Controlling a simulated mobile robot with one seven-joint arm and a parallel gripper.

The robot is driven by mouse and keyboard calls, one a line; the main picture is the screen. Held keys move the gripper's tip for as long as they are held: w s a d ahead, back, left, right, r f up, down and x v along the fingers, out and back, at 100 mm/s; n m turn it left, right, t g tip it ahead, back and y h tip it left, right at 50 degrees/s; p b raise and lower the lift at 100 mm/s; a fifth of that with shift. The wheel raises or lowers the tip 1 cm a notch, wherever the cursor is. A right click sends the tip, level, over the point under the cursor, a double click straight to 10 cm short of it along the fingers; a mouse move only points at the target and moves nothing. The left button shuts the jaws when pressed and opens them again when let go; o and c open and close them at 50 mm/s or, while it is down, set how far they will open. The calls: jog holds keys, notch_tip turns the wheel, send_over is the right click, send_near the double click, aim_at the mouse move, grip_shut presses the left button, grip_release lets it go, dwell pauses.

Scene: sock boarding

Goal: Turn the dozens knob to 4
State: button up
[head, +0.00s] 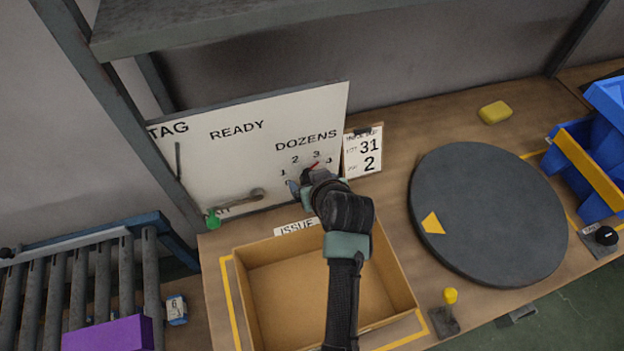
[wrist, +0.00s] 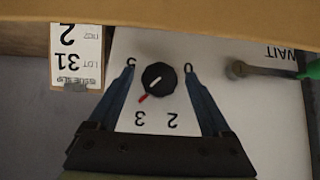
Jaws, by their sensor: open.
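The dozens knob (wrist: 159,78) is a round black knob on the white board (head: 235,150), with a red pointer and a white line. In the wrist view, which is upside down, the red pointer points down-left, close to the 3 and toward the 4's side. The numbers 0, 2, 3 and 5 show there; 1 and 4 are hidden by the fingers. My gripper (wrist: 160,75) is open, with one finger on each side of the knob and a visible gap on both sides. In the head view my gripper (head: 305,186) covers most of the knob.
An issue slip (head: 363,152) reading 31 and 2 stands right of the board. A lever handle (head: 238,201) with a green knob lies left of my gripper. An open cardboard box (head: 262,250) sits below my arm. A dark turntable (head: 490,215) is to the right.

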grip_shut()
jog(key=shift+d, duration=0.1)
dwell(0.3)
jog(key=shift+w+d+f+m+g+y+b, duration=0.1)
jog(key=shift+m+g+y+b, duration=0.35)
jog(key=shift+y, duration=0.7)
jog(key=shift+d+m+g+y+b, duration=0.15)
jog(key=shift+m+y+b, duration=0.3)
jog(key=shift+m+y, duration=0.55)
jog(key=shift+a+y, duration=0.1)
jog(key=shift+y, duration=0.15)
grip_release()
